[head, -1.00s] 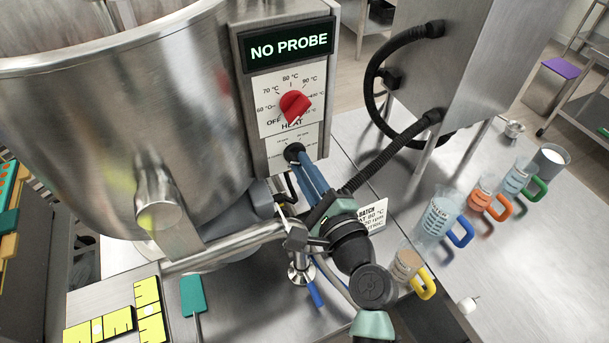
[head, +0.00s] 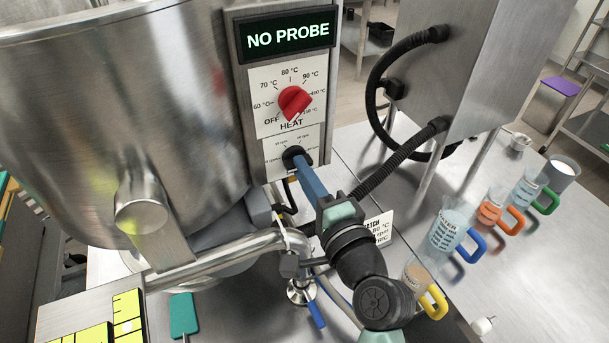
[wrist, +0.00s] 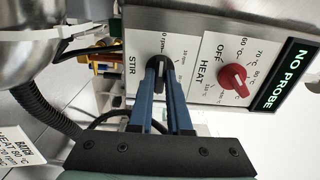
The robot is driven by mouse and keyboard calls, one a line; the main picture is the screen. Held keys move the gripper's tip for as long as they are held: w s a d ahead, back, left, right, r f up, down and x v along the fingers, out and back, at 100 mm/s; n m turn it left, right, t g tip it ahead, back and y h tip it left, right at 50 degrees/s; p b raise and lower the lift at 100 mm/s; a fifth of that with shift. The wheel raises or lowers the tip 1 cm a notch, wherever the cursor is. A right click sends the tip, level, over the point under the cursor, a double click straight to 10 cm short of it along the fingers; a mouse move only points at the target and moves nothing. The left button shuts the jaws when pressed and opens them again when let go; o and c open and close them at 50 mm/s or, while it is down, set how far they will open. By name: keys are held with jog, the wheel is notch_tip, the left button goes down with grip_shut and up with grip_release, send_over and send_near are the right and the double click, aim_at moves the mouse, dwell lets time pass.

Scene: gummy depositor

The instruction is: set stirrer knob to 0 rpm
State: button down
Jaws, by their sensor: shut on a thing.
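The stirrer knob (head: 293,157) is small and black, on the white STIR plate below the heat dial. In the wrist view the knob (wrist: 157,66) sits between the tips of my two blue fingers, with rpm marks around it. My gripper (head: 298,160) is shut on the knob, reaching up to the panel from the lower right. The fingers cover part of the knob and plate in the head view. Which mark the knob points to is hard to tell.
The red HEAT knob (head: 295,102) is just above, under a NO PROBE display (head: 287,36). A steel kettle (head: 120,110) stands left. A pipe with a valve (head: 240,247) lies below my gripper. A black hose (head: 400,160) and several jugs (head: 452,235) are to the right.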

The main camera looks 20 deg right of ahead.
dwell(0.3)
jog(key=c, duration=0.9)
grip_release()
jog(key=shift+o, duration=0.2)
jog(key=s+b, duration=0.4)
jog(key=s, duration=0.9)
jog(key=shift+d, duration=0.2)
